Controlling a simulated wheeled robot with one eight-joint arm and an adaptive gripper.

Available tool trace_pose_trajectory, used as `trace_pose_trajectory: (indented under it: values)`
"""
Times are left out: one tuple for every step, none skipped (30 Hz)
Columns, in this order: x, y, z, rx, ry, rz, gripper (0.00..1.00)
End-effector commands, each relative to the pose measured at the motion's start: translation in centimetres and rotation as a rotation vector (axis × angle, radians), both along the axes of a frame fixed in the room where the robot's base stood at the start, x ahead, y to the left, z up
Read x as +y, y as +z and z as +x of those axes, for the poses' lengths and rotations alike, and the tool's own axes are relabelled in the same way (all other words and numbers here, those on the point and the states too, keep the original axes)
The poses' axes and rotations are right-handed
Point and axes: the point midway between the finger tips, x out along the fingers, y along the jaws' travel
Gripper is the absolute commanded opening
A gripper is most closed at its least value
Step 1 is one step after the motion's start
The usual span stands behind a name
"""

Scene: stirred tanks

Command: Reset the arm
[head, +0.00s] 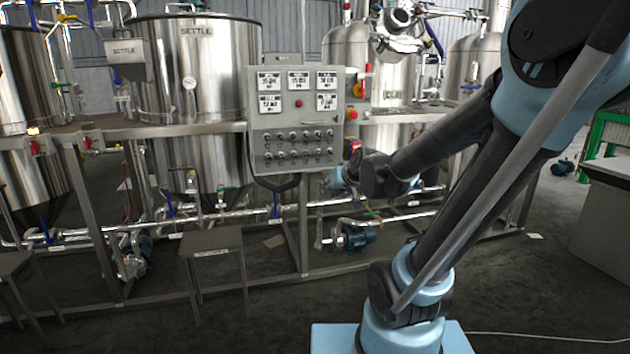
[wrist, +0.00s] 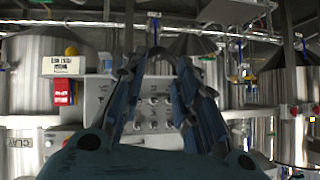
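My arm rises from its blue base at the lower right of the head view, folds at a high elbow and reaches back down to the left. My gripper (head: 345,178) is in front of the tank rack, just below and right of the grey control panel (head: 297,118); its fingers are small and partly hidden there. In the wrist view my gripper (wrist: 159,68) has its two fingers apart, with nothing between them but the panel (wrist: 152,118) and its knobs in the background. I cannot tell the exact distance from the gripper to the panel.
Steel tanks (head: 205,100) stand behind a metal frame with pipes and pumps (head: 357,236). A small grey stool (head: 212,243) stands before the frame. A grey cabinet (head: 605,215) is at the right edge. The dark floor between stool and my base is clear.

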Motion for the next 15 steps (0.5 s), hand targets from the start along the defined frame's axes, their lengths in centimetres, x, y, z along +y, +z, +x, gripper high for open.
trace_pose_trajectory:
  values:
    - [-1.1,-0.8,-1.4,0.039,-0.009,-0.023,0.28]
    - [-1.6,-1.2,-2.2,0.065,-0.012,-0.036,0.28]
    - [-2.4,-1.8,-3.3,0.099,-0.019,-0.055,0.28]
    - [-3.0,-2.3,-4.1,0.125,-0.024,-0.068,0.28]
    - [-3.5,-2.7,-5.0,0.151,-0.029,-0.081,0.28]
    - [-4.3,-3.3,-6.1,0.186,-0.036,-0.099,0.28]
    - [-4.9,-3.8,-7.0,0.212,-0.044,-0.112,0.28]
    - [-5.5,-4.2,-7.9,0.239,-0.052,-0.126,0.28]
    - [-6.2,-4.8,-9.1,0.274,-0.061,-0.142,0.28]
    - [-6.9,-5.2,-10.0,0.301,-0.069,-0.155,0.28]
    - [-7.4,-5.6,-11.0,0.329,-0.077,-0.167,0.28]
    - [-8.2,-6.2,-12.3,0.364,-0.09,-0.185,0.28]
    - [-8.7,-6.6,-13.2,0.392,-0.1,-0.196,0.28]
    - [-9.3,-7.0,-14.2,0.42,-0.109,-0.21,0.28]
    - [-10.0,-7.5,-15.5,0.456,-0.123,-0.224,0.28]
